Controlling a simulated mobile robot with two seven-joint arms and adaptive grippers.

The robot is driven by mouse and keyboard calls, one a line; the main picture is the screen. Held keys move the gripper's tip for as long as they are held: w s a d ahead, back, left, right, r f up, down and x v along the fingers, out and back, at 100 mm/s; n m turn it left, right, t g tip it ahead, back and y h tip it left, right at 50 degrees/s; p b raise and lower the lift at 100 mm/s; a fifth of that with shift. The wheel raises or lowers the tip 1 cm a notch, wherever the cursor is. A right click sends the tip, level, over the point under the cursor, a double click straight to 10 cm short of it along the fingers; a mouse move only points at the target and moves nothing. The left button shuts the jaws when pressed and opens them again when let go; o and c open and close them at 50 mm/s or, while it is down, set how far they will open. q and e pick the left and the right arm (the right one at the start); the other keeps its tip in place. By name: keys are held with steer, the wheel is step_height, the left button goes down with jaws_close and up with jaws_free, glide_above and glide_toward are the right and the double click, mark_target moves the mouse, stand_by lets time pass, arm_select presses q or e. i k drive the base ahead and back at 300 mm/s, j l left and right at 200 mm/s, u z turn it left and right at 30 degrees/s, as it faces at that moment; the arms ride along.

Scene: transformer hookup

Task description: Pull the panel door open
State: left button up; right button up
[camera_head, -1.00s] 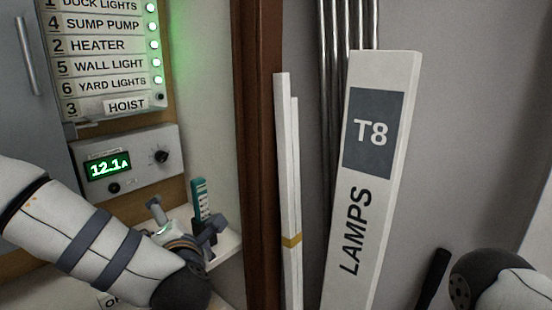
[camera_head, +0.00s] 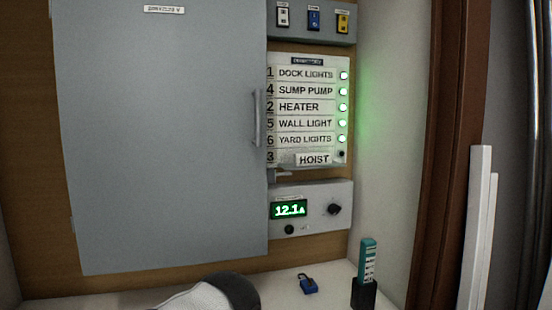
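The grey panel door (camera_head: 160,150) fills the left half of the head view and looks shut against the wooden backing. Its vertical bar handle (camera_head: 257,118) is on the door's right edge. A small white label (camera_head: 164,9) is near its top. A piece of my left arm shows at the bottom edge, below the door and well apart from the handle. Neither gripper is in view.
Right of the door are a switch strip (camera_head: 315,18), a lit directory board (camera_head: 308,110) and a meter box (camera_head: 312,210) reading 12.1 A. A brown post (camera_head: 445,150) stands right.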

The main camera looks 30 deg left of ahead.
mark_target(163, 112)
steer(key=j+u, duration=0.2)
steer(key=u, duration=1.35)
steer(key=i+l, duration=0.05)
